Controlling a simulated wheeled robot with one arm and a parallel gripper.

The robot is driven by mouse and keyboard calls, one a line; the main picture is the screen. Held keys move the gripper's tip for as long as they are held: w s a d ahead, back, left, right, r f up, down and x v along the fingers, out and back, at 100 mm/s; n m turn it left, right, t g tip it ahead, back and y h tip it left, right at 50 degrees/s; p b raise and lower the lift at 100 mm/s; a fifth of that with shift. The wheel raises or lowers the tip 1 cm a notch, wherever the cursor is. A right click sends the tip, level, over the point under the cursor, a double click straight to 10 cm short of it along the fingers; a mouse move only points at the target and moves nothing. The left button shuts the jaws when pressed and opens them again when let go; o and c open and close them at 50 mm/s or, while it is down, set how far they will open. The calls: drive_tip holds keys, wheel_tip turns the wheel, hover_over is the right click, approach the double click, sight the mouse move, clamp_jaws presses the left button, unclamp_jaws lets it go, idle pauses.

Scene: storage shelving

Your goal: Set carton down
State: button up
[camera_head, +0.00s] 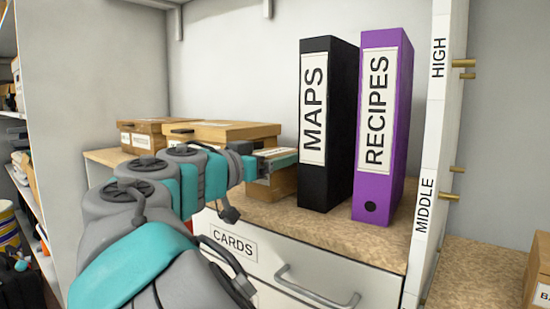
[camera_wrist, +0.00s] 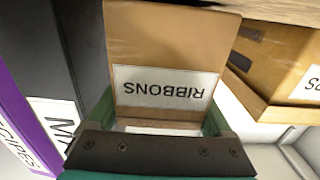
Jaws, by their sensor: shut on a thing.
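The carton, a brown box labelled RIBBONS (camera_wrist: 172,45), is between the fingers of my gripper (camera_wrist: 160,122) in the wrist view. Its label reads upside down there. In the head view my gripper (camera_head: 276,163) is shut on the carton (camera_head: 285,184), which is partly hidden by the gripper. The carton is just left of the black MAPS binder (camera_head: 328,125) and right of a lidded wooden box (camera_head: 225,131). It is at or just above the cork-topped shelf (camera_head: 275,212); I cannot tell whether its base touches.
A purple RECIPES binder (camera_head: 383,125) stands right of MAPS. Another small box (camera_head: 143,135) sits farther left. Below the shelf is a white CARDS drawer (camera_head: 290,268) with a metal handle (camera_head: 318,292). A white upright (camera_head: 436,150) marked HIGH and MIDDLE bounds the bay at right.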

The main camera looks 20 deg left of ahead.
drive_tip(key=shift+f, duration=0.25)
drive_tip(key=o, duration=1.2)
drive_tip(key=shift+r, duration=0.1)
drive_tip(key=b+v, duration=0.4)
drive_tip(key=v, duration=0.8)
drive_tip(key=shift+b, duration=0.3)
